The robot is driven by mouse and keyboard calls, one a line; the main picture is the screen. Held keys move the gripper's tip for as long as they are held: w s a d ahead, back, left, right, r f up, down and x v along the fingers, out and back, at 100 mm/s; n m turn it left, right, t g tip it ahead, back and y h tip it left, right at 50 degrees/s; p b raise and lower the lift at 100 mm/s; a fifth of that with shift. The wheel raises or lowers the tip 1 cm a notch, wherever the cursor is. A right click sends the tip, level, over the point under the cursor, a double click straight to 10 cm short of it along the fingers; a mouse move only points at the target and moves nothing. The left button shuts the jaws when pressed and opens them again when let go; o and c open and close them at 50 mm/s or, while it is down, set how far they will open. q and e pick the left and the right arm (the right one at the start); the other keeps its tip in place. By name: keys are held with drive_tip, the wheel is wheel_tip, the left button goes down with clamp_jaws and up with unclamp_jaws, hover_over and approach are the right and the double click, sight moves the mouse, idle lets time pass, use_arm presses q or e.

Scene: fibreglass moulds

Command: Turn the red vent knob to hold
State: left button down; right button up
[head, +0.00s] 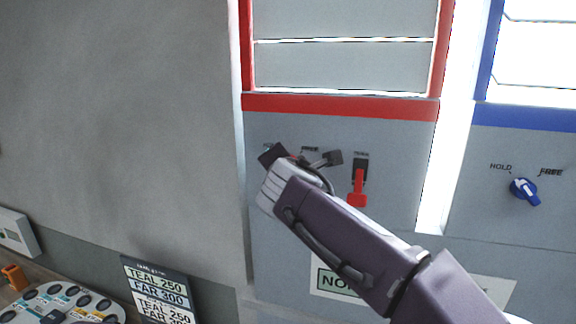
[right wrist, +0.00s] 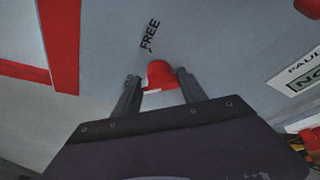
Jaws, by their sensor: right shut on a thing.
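The red vent knob (right wrist: 160,73) is on the grey panel (right wrist: 225,55) below the red-framed window, between the fingers of my right gripper (right wrist: 158,82). A pale mark shows on its near edge. The FREE label (right wrist: 149,34) is just beyond the knob. In the head view my right gripper (head: 301,157) covers almost all of the knob, so I cannot tell where it points. My right gripper is shut on the knob. My left gripper is not in view.
A red lever (head: 357,188) is close to the right of my gripper. A blue knob (head: 523,190) with HOLD and FREE labels is on the right panel.

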drive_tip(key=shift+n+h, duration=0.3)
drive_tip(key=shift+n, duration=0.2)
drive_tip(key=o, duration=1.4)
drive_tip(key=shift+c, duration=0.2)
drive_tip(key=shift+w+a, duration=0.1)
drive_tip(key=b+v, duration=0.3)
drive_tip(key=v, duration=0.6)
drive_tip(key=shift+r, duration=0.15)
